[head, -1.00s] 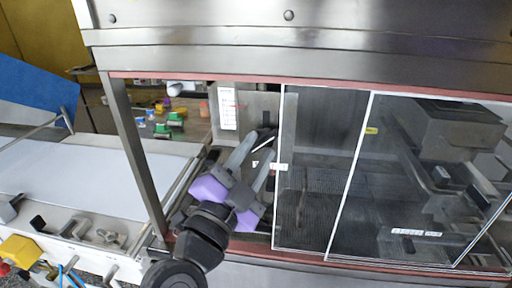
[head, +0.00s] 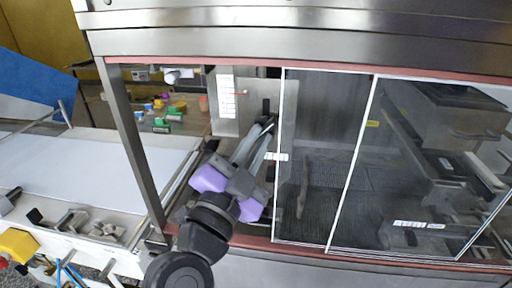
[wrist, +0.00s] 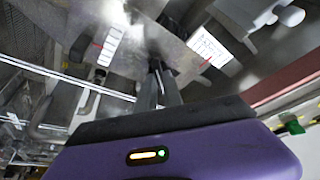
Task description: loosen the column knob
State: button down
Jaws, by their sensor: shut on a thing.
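My gripper (head: 266,124) reaches through the opening at the left of the clear panels. Its fingers are close together, shut on the column knob, at the foot of an upright metal plate (head: 250,99). The knob is small and dark and mostly hidden by the fingertips. A dark upright piece (head: 266,105) shows just above them. The plate carries a white scale label (head: 227,97) with a red pointer mark. In the wrist view the fingertips (wrist: 157,72) meet at the plate's edge, and the label (wrist: 109,46) shows to their left.
Clear sliding panels (head: 318,160) stand close to the right of my gripper. A metal frame post (head: 135,145) stands to the left. A white belt (head: 95,170) lies beyond it. Small coloured items (head: 165,112) are on a table behind.

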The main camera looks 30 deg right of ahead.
jog(key=n+b, duration=0.1)
jog(key=n, duration=0.1)
jog(key=n+t+b, duration=0.1)
jog(key=b, duration=0.1)
jog(key=n+t+y+b, duration=0.1)
jog(key=n, duration=0.1)
jog(key=shift+s+d+f+n, duration=0.2)
jog(key=shift+d+f+n, duration=0.1)
jog(key=shift+f, duration=0.1)
jog(key=n+t+y, duration=0.1)
jog(key=n, duration=0.2)
jog(key=n+t+y+b, duration=0.1)
jog(key=n, duration=0.2)
jog(key=shift+d+r, duration=0.1)
jog(key=shift+r, duration=0.05)
jog(key=shift+s+n+t, duration=0.1)
jog(key=shift+n+t, duration=0.3)
jog(key=c, duration=1.5)
grip_release()
jog(key=shift+r+m, duration=0.1)
jog(key=shift+m, duration=0.2)
